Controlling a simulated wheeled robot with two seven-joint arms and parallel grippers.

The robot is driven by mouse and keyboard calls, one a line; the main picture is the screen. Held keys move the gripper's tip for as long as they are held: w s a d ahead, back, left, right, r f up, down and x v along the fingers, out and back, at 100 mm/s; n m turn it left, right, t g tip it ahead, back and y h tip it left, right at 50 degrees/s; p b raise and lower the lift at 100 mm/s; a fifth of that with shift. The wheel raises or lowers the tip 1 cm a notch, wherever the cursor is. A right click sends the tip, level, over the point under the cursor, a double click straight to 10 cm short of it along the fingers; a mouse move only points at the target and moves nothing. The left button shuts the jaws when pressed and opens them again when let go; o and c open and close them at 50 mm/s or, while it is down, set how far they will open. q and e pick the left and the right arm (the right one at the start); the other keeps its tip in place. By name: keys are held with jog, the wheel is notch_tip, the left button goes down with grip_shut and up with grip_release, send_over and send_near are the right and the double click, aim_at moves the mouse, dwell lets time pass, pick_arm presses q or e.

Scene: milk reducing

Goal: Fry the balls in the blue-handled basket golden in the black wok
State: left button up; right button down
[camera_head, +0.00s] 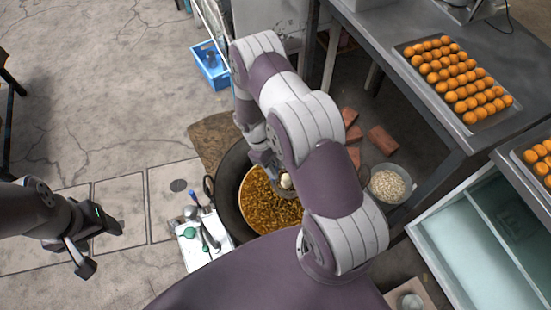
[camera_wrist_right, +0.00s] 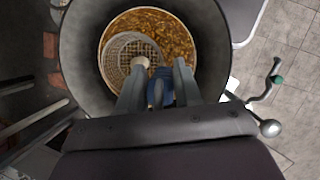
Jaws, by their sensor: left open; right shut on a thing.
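The black wok (camera_head: 228,190) holds a golden-brown, mottled, bubbly-looking content (camera_head: 258,205); the wok also fills the middle of the right wrist view (camera_wrist_right: 82,55). The pale mesh basket (camera_wrist_right: 115,60) sits inside the wok, at the left of the content in that view, with its grid bottom showing. My right gripper (camera_wrist_right: 160,75) is shut on its blue handle (camera_wrist_right: 160,90). A pale round thing shows beside one fingertip; I cannot tell what it is. No separate balls are clear in the basket. My left gripper (camera_head: 104,247) is open and empty, left of the wok.
Trays of orange balls (camera_head: 460,80) lie on the metal table at right. A bowl of pale grains (camera_head: 388,185) and bricks (camera_head: 382,140) are on the floor right of the wok. A blue crate (camera_head: 212,66) stands behind. A white box with taps (camera_head: 200,240) is left of the wok.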

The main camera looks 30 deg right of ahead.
notch_tip(320, 180, down, 22)
jog(key=b, duration=1.8)
jog(key=shift+s+r, duration=0.15)
jog(key=shift+a, duration=0.1)
dwell(5.0)
